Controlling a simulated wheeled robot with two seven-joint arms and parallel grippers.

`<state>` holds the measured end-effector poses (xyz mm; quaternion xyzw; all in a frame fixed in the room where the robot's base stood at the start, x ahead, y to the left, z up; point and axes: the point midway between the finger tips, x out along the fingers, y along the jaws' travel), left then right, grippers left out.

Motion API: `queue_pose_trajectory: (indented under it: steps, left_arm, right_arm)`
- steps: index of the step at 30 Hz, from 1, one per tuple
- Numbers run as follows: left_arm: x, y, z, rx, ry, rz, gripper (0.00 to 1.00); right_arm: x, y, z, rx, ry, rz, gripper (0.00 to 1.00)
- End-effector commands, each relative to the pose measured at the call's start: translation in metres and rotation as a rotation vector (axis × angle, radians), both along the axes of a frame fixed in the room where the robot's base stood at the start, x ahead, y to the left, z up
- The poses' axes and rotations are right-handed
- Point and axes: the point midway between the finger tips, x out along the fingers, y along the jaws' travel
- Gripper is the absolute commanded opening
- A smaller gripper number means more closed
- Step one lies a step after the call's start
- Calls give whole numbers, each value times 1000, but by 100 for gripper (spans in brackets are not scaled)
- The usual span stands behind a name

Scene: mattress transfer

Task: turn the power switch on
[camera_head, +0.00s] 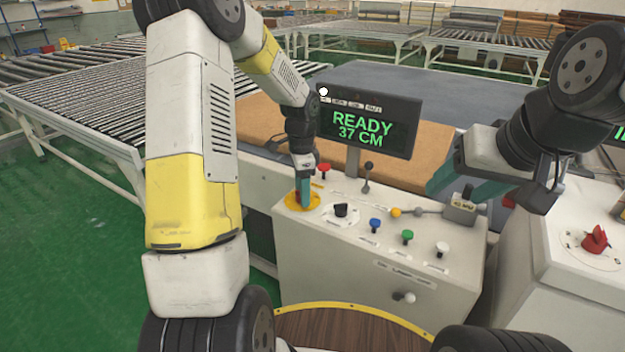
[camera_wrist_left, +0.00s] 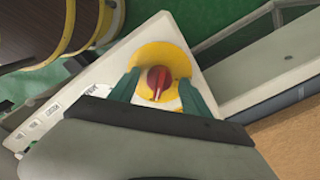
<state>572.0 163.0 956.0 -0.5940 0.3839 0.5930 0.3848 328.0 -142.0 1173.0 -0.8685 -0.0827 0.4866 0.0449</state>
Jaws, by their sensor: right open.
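The power switch is a red knob (camera_wrist_left: 158,80) on a round yellow plate (camera_head: 293,205) at the left end of the console top. In the head view the knob is mostly hidden behind my left gripper (camera_head: 304,190), which points down over the plate. In the left wrist view my left gripper (camera_wrist_left: 160,84) is open, with one teal finger on each side of the knob and gaps showing between. Contact with the knob cannot be told. My right gripper (camera_head: 465,187) is open above the console's right end, by a small lever block.
The console (camera_head: 350,265) carries a black knob (camera_head: 341,210), blue (camera_head: 375,225), green (camera_head: 407,236) and white (camera_head: 442,248) buttons, a red button (camera_head: 324,169) and levers. A screen (camera_head: 368,122) reads "READY 37 CM". Another red rotary switch (camera_head: 595,239) is on the right cabinet.

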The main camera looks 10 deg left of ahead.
Motion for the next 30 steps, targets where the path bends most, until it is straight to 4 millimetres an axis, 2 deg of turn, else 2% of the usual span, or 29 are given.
queue_pose_trajectory:
  steps: [5,8,15,21,30]
  left_arm:
    - [0,0,1,0,1,0,56]
    - [0,0,8,0,-1,1,56]
    - [1,0,49,-1,-4,1,56]
    - [0,0,73,-1,-1,0,56]
    - [0,0,78,0,1,0,56]
  right_arm:
    - [0,0,0,0,0,0,61]
    - [0,0,0,0,0,0,61]
    - [0,0,0,0,0,0,61]
    - [0,0,0,0,0,0,61]
    - [0,0,0,0,0,0,61]
